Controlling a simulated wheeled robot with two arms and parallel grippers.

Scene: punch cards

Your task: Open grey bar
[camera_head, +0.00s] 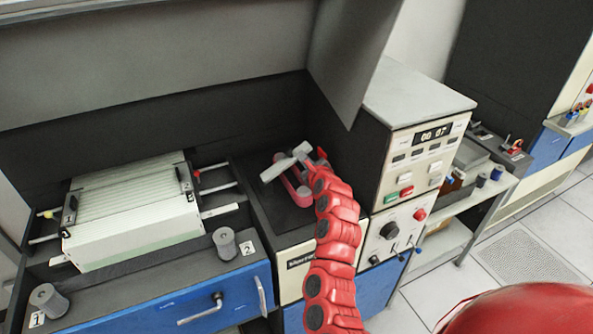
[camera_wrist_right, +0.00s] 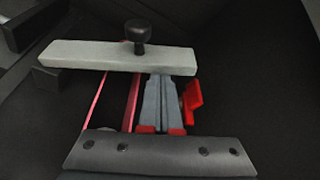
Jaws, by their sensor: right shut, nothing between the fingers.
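The light grey bar (camera_wrist_right: 90,56) lies across the upper part of the right wrist view, with a black knob (camera_wrist_right: 138,35) at its far edge. In the head view the grey bar (camera_head: 285,163) sits at a slant above a dark recess, beside pinkish-red parts. My right gripper (camera_wrist_right: 161,80) is shut and empty. Its fingertips reach the near edge of the bar in the picture; whether they touch it I cannot tell. In the head view my right arm's wrist mostly hides the gripper. My left gripper is out of view.
A cream control box (camera_head: 418,150) with a display stands right of the bar. A grey hood panel (camera_head: 345,60) hangs above. A cream ribbed card tray (camera_head: 135,225) lies left, with grey cylinders (camera_head: 225,243) near it. Open tiled floor lies at right.

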